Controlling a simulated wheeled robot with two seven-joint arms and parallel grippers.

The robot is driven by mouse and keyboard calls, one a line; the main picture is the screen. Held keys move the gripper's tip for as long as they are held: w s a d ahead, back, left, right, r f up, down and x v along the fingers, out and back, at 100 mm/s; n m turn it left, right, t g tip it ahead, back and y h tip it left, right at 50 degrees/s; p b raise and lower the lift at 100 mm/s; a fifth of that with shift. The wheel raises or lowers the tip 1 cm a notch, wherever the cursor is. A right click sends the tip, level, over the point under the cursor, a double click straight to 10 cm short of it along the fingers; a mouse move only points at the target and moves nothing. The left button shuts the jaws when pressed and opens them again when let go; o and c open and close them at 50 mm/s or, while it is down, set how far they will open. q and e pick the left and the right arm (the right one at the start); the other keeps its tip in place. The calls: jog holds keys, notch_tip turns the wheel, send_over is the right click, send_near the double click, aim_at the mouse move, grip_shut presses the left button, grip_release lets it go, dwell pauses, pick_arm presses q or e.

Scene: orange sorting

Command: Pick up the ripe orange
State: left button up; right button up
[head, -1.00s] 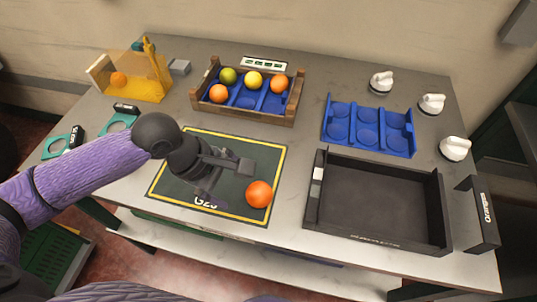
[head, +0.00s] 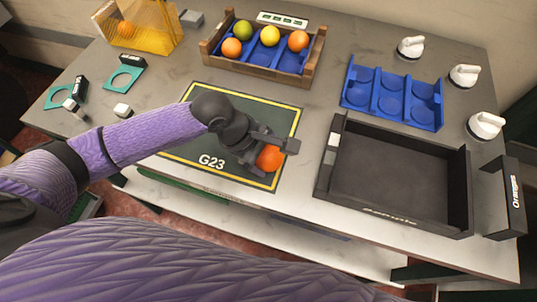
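A bright orange fruit (head: 270,159), fully orange in colour, rests on the dark green mat (head: 212,160) with a yellow border, near its right front corner. My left gripper (head: 272,154) is down at this orange, with one finger across its upper right side. The other finger is largely hidden by the hand and the fruit, so I cannot tell whether the fingers press on it. My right gripper is not in view.
A wooden crate (head: 207,60) at the back holds green, yellow and orange fruit. A blue tray (head: 392,97) and a black bin (head: 330,180) stand to the right, both empty. White knobs (head: 463,75) line the right edge. A yellow box (head: 152,30) stands back left.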

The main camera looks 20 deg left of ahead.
pick_arm(q)
jog(key=c, duration=0.8)
jog(key=shift+r, duration=0.15)
jog(key=shift+c, duration=0.2)
